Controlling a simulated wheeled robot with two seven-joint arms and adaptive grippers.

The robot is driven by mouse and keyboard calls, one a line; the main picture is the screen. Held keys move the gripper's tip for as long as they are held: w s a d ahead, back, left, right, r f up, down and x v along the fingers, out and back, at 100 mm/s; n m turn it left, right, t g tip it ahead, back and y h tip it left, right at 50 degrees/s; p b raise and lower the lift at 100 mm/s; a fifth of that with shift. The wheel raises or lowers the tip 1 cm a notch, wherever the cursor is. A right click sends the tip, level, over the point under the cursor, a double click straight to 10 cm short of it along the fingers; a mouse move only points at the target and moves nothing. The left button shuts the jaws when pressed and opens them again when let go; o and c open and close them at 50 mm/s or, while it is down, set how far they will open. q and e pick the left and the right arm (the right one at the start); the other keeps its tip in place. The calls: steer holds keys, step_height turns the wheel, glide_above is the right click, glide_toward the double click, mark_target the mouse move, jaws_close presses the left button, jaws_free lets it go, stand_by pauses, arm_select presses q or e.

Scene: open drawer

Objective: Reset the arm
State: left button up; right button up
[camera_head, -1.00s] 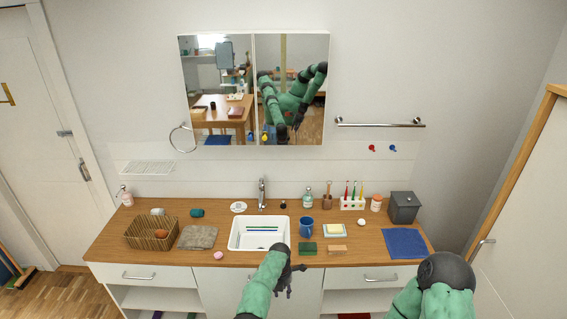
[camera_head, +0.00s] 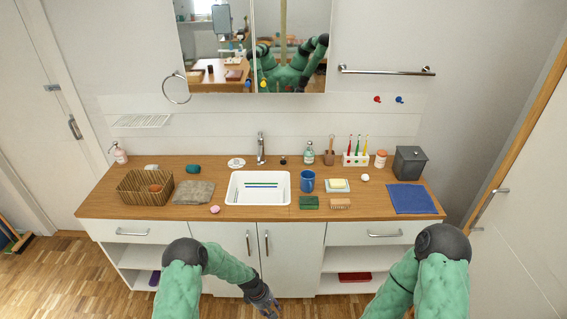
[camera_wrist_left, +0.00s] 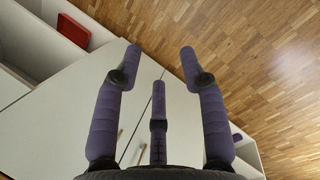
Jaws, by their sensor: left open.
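My left arm (camera_head: 190,270) comes in at the bottom left, with its elbow up and its forearm running down to the right. My left gripper (camera_head: 265,303) is low, in front of the white cabinet and below the countertop. In the left wrist view its purple fingers (camera_wrist_left: 160,58) are spread apart with nothing between them. My right arm (camera_head: 440,275) is bent at the bottom right, and its gripper is out of the picture. The left drawer (camera_head: 132,232) and the right drawer (camera_head: 370,232) are both shut.
The wooden countertop (camera_head: 260,213) holds a sink (camera_head: 240,195), a wicker basket (camera_head: 135,192), a blue mug (camera_head: 307,181) and several small items. A red box (camera_head: 354,277) lies on an open shelf; it also shows in the left wrist view (camera_wrist_left: 73,30). Bare wooden floor (camera_head: 80,285) is at the left.

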arm_select(q)
steer(key=s+a+m+b, duration=0.2)
steer(key=s+m+b, duration=0.2)
steer(key=s, duration=0.8)
steer(key=s+a+m+b, duration=0.2)
steer(key=s+m+b, duration=0.2)
steer(key=s, duration=0.7)
steer(key=shift+s+a+m, duration=0.3)
steer(key=shift+s+m, duration=0.1)
steer(key=shift+m, duration=0.2)
